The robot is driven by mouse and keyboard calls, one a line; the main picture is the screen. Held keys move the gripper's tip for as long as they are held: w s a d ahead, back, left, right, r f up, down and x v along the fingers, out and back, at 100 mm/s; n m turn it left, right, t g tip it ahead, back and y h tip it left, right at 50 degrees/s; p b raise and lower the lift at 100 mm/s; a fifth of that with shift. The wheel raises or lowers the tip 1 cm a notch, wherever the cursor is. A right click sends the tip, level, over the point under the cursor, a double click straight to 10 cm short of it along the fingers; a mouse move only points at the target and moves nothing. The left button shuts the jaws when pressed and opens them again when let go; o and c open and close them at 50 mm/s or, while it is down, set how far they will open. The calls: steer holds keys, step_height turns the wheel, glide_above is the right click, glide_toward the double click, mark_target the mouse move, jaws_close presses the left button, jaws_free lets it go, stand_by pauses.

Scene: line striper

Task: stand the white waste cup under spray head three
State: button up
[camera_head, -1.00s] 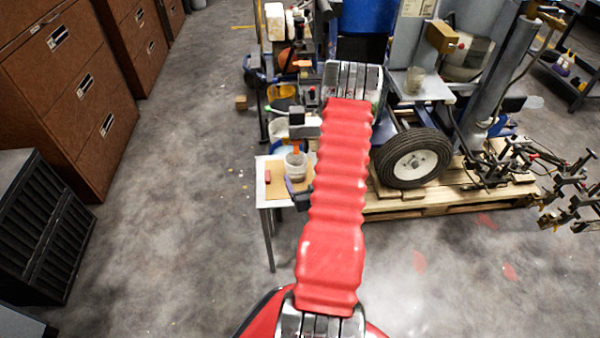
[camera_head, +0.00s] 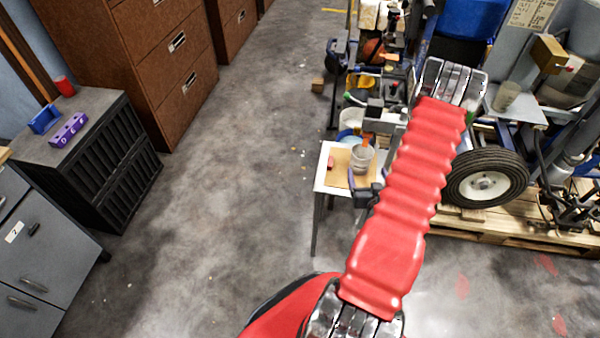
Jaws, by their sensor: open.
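A whitish cup (camera_head: 362,160) stands upright at the back right of a small side table (camera_head: 325,183), with something orange at its rim. Another pale, see-through cup (camera_head: 506,95) stands on a shelf of the line striper; I cannot tell for sure which is the waste cup. My gripper (camera_head: 357,182) shows as dark jaw parts just in front of the first cup, by the table's right side. It is open, and mostly hidden behind my red arm sleeve. I cannot tell whether it touches the cup. Spray head three cannot be made out.
The striper's wheel (camera_head: 485,184) stands on a wooden pallet (camera_head: 510,222) at right. Brown drawer cabinets (camera_head: 170,75) and a black cabinet (camera_head: 85,150) with a red cup (camera_head: 64,86) stand at left. The floor (camera_head: 230,180) between is clear.

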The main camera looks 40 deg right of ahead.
steer(key=w+a+r+n+g+y, duration=0.1)
steer(key=w+a+r+n+y, duration=0.3)
steer(key=w+r, duration=0.6)
steer(key=w+a+r+g, duration=0.2)
steer(key=w+a+r, duration=0.2)
steer(key=a+r, duration=0.85)
steer(key=s+a+r+n+g+y, duration=0.1)
steer(key=s+a+r, duration=0.25)
steer(key=a, duration=0.35)
steer(key=s+a+r+n+y, duration=0.15)
steer(key=a+r, duration=0.25)
steer(key=a, duration=0.4)
steer(key=s+a+r+g+y, duration=0.1)
steer(key=s+a+r, duration=0.1)
steer(key=s+a, duration=0.3)
steer(key=s+a+r+g+y, duration=0.1)
steer(key=s+a+r, duration=0.2)
steer(key=s+a, duration=0.3)
steer(key=s+n, duration=0.1)
steer(key=s, duration=0.1)
steer(key=shift+s+a, duration=0.25)
steer(key=shift+s, duration=0.05)
